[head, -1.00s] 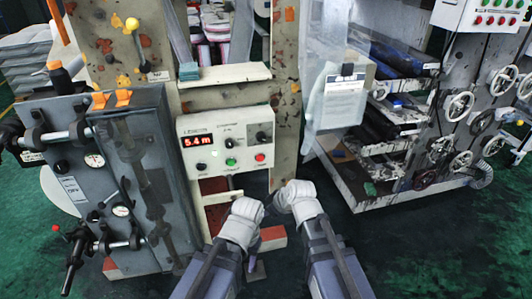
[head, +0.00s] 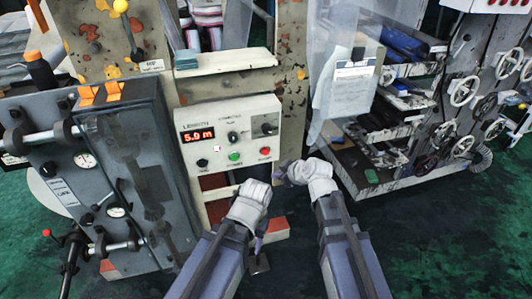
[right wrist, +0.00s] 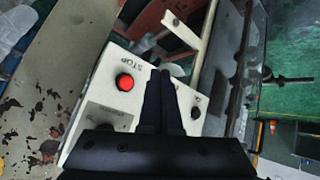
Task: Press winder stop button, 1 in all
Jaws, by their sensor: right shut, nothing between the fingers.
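The winder's white control panel (head: 229,128) faces me in the head view, with a red display reading about 5.0 m. The red stop button (head: 265,151) is at its lower right. In the right wrist view the red button (right wrist: 124,82) sits beside the word STOP. My right gripper (head: 281,171) is just below and right of the panel, apart from the button. In the wrist view its dark fingers (right wrist: 160,74) are shut and empty, to the right of the red button. My left gripper (head: 261,227) is below the panel; its fingers are too unclear to judge.
A green button (head: 235,156) and a black button (head: 202,162) share the panel's lower row. A grey cabinet (head: 130,180) with gauges and levers stands close on the left. A machine with handwheels (head: 464,90) stands at right. Dark green floor is open at lower right.

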